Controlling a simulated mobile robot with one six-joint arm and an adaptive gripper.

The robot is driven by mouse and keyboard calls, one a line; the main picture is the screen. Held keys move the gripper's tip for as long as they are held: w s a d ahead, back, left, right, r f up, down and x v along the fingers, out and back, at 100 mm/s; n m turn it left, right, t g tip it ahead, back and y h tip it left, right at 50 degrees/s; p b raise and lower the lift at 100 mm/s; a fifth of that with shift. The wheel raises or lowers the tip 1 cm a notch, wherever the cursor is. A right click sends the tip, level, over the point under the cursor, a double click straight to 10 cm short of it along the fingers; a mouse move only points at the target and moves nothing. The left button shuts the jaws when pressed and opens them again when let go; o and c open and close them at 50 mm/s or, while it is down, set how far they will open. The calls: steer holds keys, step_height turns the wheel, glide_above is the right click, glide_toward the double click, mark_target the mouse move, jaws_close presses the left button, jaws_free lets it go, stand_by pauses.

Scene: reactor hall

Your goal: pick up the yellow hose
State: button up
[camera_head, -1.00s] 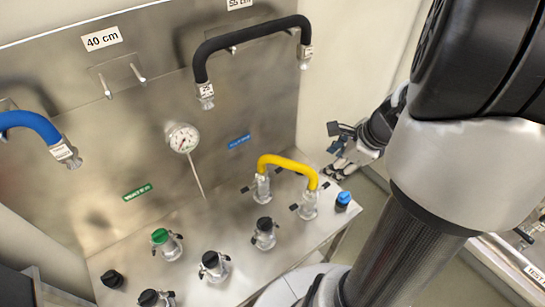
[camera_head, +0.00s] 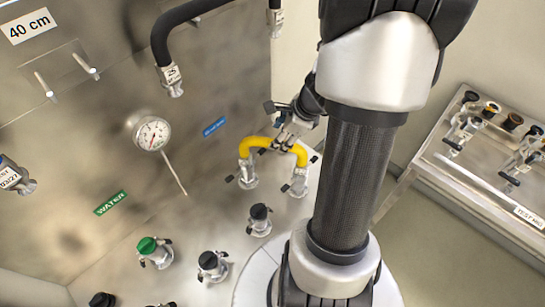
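The yellow hose (camera_head: 258,142) is a short arch between two clear fittings with metal clamps. Its left end meets the left fitting (camera_head: 247,175) and its right end meets the right fitting (camera_head: 297,182). My gripper (camera_head: 280,147) is at the top of the arch, slightly right of its middle, with its fingers overlapping the hose in the picture. The fingers are small here, and I cannot tell whether they are closed on the hose or only beside it. Part of the hose is hidden behind them.
Fittings with black caps (camera_head: 259,211) and a green cap (camera_head: 147,244) stand nearby on the metal surface. A dial gauge (camera_head: 152,134) and a black hose (camera_head: 160,42) are on the panel. A bench (camera_head: 437,172) with more fittings stands at right.

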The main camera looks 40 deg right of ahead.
steer(key=b+x, duration=0.2)
steer(key=x, duration=0.4)
steer(key=shift+a+f+b, duration=0.1)
steer(key=shift+f+b, duration=0.25)
steer(key=shift+f, duration=0.05)
steer(key=shift+r, duration=0.1)
steer(key=shift+c, duration=0.5)
jaws_close()
